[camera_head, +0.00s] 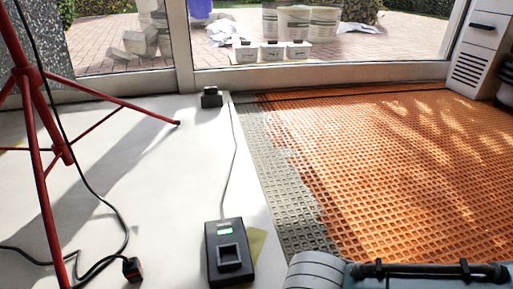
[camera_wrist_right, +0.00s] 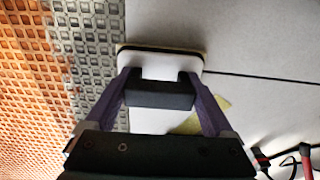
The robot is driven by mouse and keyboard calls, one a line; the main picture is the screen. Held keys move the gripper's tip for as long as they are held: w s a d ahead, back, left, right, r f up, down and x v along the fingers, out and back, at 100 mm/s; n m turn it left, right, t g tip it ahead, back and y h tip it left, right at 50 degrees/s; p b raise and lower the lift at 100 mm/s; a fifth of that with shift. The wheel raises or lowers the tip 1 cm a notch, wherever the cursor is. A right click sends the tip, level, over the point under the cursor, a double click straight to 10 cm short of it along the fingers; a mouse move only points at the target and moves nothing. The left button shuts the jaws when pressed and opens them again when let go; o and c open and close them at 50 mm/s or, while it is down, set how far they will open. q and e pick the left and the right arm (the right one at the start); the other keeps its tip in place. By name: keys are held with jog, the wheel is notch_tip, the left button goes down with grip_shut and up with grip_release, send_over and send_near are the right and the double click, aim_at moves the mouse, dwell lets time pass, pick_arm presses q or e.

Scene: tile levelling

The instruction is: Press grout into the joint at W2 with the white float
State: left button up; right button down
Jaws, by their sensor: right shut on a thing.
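In the right wrist view my right gripper (camera_wrist_right: 160,88) is shut on the dark handle (camera_wrist_right: 158,97) of a white float (camera_wrist_right: 155,63). The float has a dark line along its far edge and lies over the pale floor, beside the grey strip of the waffle mat. I cannot tell whether it touches the floor. A thin dark joint (camera_wrist_right: 268,77) runs from the float to the right across the pale floor. No W2 label can be read. Neither gripper shows in the head view, and my left gripper is in neither view.
A red tripod (camera_head: 47,105) with a loose black cable stands left. A black device (camera_head: 230,252) with a green display and a small black block (camera_head: 211,97) lie on the pale floor (camera_head: 165,175). The orange waffle mat (camera_head: 400,165) covers the right. Glazing closes the back.

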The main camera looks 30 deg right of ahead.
jog(key=shift+a, duration=0.25)
jog(key=shift+a, duration=0.25)
jog(key=a, duration=0.2)
jog(key=shift+w+a, duration=0.3)
jog(key=shift+a, duration=0.4)
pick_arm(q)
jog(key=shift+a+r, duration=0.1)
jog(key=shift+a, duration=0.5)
pick_arm(e)
jog(key=shift+a, duration=0.1)
